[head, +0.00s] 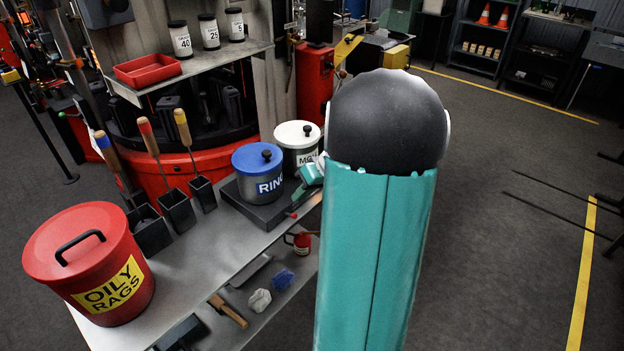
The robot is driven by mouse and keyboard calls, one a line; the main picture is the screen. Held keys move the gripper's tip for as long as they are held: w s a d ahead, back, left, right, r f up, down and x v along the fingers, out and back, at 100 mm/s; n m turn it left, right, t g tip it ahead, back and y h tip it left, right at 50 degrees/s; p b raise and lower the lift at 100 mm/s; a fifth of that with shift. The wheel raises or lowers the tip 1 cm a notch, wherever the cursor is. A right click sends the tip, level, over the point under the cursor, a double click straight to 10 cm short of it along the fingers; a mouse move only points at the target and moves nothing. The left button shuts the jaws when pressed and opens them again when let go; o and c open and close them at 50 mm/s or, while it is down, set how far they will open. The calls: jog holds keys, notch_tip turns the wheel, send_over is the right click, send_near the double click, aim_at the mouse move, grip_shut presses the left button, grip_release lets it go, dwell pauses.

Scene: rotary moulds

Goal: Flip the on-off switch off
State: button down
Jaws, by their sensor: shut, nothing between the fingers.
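A dark flat box (262,208) stands on the grey bench, with a blue pot and a white pot on it. A small red-tipped part (292,215) shows at its front right edge; I cannot tell whether it is the on-off switch or how it is set. The end of my arm shows in part, a small teal piece beside the pots, and my gripper (299,193) is just above the box's right side. It is shut and empty. My large teal arm link hides the rest of it and what lies behind. I cannot tell whether it touches the box.
A red OILY RAGS bin (92,262) stands at the bench's left front. Several wooden-handled ladles (176,208) stand behind it. A blue RING pot (258,172) and a white-lidded pot (298,142) are close to my gripper.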

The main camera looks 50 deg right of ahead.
aim_at(296, 216)
jog(key=shift+s+a+f, duration=0.25)
jog(key=shift+a+f, duration=0.1)
jog(key=shift+f, duration=0.25)
jog(key=shift+s+a+f, duration=0.25)
jog(key=shift+a+f, duration=0.05)
jog(key=shift+f, duration=0.25)
jog(key=shift+s+f+t, duration=0.4)
jog(key=shift+t, duration=0.5)
jog(key=shift+s+f+n+t+y, duration=0.4)
jog(key=shift+f+t, duration=0.35)
jog(key=shift+t, duration=0.55)
jog(key=shift+s+f+t, duration=0.3)
jog(key=shift+f+t, duration=0.4)
jog(key=shift+t, duration=0.1)
jog(key=shift+r, duration=0.15)
jog(key=shift+r, duration=0.7)
